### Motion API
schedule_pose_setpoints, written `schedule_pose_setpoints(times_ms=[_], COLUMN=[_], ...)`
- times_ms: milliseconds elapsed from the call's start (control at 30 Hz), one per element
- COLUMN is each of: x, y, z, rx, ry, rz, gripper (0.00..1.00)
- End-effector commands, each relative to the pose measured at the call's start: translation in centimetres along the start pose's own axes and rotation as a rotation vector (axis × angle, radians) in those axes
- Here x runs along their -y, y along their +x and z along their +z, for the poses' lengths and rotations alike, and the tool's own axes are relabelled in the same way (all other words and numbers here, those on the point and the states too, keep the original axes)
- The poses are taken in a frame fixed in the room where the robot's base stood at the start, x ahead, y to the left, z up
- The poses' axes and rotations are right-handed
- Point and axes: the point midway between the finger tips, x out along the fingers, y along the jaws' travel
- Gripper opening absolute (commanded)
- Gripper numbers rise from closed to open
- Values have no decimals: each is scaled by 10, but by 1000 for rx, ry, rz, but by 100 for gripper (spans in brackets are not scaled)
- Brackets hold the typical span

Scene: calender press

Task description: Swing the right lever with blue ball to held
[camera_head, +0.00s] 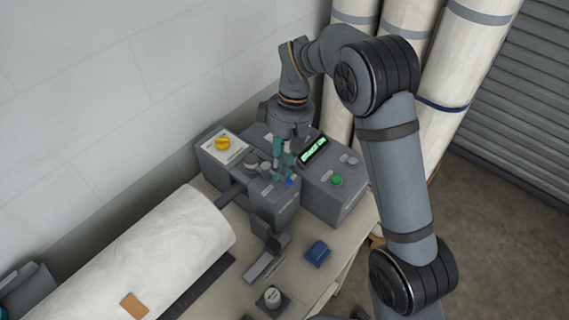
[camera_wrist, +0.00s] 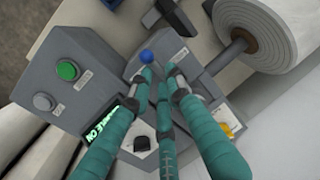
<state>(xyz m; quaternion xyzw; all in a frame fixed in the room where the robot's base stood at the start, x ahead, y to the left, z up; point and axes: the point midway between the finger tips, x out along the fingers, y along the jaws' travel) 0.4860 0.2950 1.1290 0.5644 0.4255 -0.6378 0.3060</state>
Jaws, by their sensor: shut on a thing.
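The right lever's blue ball (camera_wrist: 147,57) shows at the tips of my gripper in the wrist view. In the head view the blue ball (camera_head: 289,183) is a small spot just below my fingers, at the front of the grey control box (camera_head: 284,213). My gripper (camera_wrist: 163,82) has teal fingers and is shut on the lever near its ball. It also shows in the head view (camera_head: 283,163), reaching down over the box. The lever's shaft and pivot are mostly hidden by the fingers.
A yellow knob (camera_head: 222,143) sits at the box's left end. A green-lit display (camera_head: 313,149) and green button (camera_head: 336,181) are to the right of my gripper. A large white roll (camera_head: 145,262) lies at left. A blue object (camera_head: 317,252) lies on the table in front.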

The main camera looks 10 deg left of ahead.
Motion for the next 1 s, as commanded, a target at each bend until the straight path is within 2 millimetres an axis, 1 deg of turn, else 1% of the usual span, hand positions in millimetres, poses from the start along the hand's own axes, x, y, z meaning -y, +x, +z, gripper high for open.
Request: schedule_pose_setpoints(times_ms=[400,433,500,733,1000], x=[-1,-1,-1,0,0], y=[-2,-2,-2,-1,-1], z=[-2,-2,-2,-1,-1], rx=[-3,-3,-3,0,1], ry=[-17,-17,-16,-13,-11], rz=[7,7,7,4,3], gripper=[0,18,22,36,36])
